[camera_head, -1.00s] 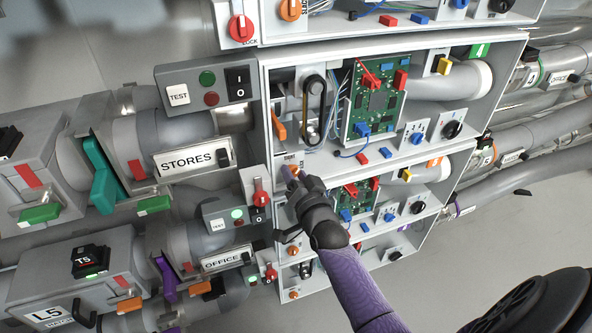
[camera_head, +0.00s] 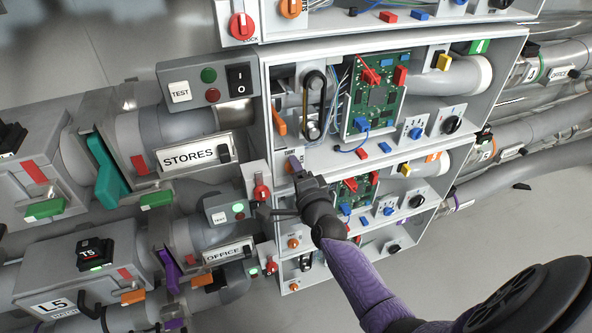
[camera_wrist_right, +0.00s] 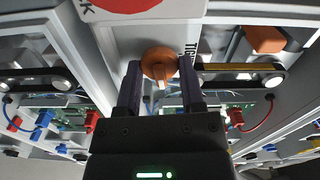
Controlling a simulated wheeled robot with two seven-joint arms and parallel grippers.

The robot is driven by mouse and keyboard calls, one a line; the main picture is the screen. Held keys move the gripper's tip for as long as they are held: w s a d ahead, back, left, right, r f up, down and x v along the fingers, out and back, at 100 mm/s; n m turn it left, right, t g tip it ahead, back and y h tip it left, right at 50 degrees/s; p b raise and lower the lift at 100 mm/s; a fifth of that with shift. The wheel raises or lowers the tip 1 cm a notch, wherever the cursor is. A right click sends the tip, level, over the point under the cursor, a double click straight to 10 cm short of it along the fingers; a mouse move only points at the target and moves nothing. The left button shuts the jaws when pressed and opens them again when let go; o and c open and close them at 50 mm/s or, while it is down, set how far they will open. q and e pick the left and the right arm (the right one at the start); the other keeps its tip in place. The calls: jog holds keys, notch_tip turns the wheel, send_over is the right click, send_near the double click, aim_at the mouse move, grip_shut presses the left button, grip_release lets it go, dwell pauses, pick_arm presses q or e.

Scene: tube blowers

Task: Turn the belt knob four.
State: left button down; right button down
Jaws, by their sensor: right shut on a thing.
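The belt knob, a round orange knob (camera_wrist_right: 159,60) with a white pointer, sits on a pale panel in the right wrist view, beside partly hidden lettering. My right gripper (camera_wrist_right: 160,82) has its two dark fingers on either side of it, shut on it. In the head view my right gripper (camera_head: 295,165) is at the lower left corner of the upper blower box (camera_head: 350,166), and its fingers mostly hide the knob. My left gripper is out of view.
The box holds a green circuit board (camera_head: 375,95), a blue knob (camera_head: 415,134) and a black knob (camera_head: 452,125). A red knob (camera_head: 261,191) is close left of my gripper. Similar boxes lie above and below. The STORES pipe (camera_head: 190,157) is left.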

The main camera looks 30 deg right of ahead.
jog(key=shift+f+m, duration=0.1)
jog(key=shift+m, duration=0.4)
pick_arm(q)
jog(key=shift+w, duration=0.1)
pick_arm(e)
jog(key=c, duration=0.5)
grip_release()
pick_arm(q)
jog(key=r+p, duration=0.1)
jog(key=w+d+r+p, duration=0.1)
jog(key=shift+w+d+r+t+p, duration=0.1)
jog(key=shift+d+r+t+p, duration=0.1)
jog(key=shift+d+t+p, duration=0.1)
pick_arm(e)
jog(key=v, duration=1)
jog(key=shift+a, duration=0.1)
